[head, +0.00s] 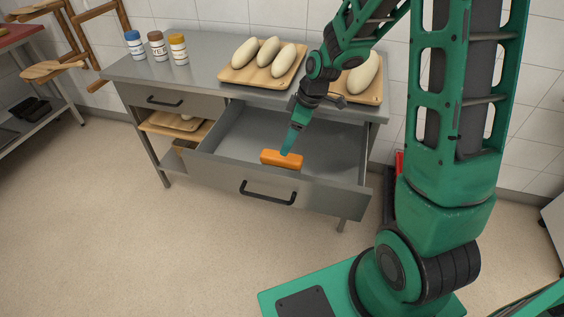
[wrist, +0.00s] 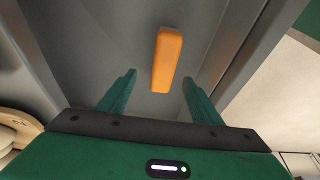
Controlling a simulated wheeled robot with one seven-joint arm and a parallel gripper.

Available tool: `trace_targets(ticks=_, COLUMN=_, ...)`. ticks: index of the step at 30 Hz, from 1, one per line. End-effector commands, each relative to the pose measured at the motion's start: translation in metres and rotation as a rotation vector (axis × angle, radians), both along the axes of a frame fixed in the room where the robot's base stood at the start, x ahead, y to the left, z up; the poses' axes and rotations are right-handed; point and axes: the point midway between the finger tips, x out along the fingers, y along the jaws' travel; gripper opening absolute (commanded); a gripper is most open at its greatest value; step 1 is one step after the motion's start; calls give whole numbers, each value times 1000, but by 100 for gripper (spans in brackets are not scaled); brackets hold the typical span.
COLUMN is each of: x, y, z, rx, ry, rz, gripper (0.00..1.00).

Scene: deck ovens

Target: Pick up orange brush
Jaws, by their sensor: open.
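The orange brush (head: 281,159) shows as an orange block at the front of the open drawer (head: 236,153), near its front panel. It also shows in the wrist view (wrist: 167,60), lying lengthwise ahead of the fingertips. My gripper (head: 288,149) reaches down into the drawer, with its tip close to the brush. In the wrist view my gripper (wrist: 158,82) has its two green fingers apart with nothing between the tips. The brush's near end lies about level with the gap between them. I cannot tell the height between fingertips and brush. Its underside is hidden.
The drawer's front panel with a black handle (head: 268,193) stands close to the brush. On the steel worktop (head: 208,64) are wooden boards (head: 261,80) with pale dough loaves and several labelled jars (head: 157,46). The floor in front is clear.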

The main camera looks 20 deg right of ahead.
Motion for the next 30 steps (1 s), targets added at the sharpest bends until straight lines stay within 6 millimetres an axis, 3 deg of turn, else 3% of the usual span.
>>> trace_targets(ticks=6, x=3, y=7, z=-31, rx=0, ry=5, rz=-2, gripper=59)
trace_targets(ticks=14, x=4, y=11, z=-47, rx=-1, ry=4, rz=-3, gripper=59)
trace_targets(ticks=21, x=4, y=21, z=-78, rx=-1, ry=4, rz=-3, gripper=59)
trace_targets(ticks=30, x=7, y=23, z=-91, rx=-1, ry=2, rz=-5, gripper=59)
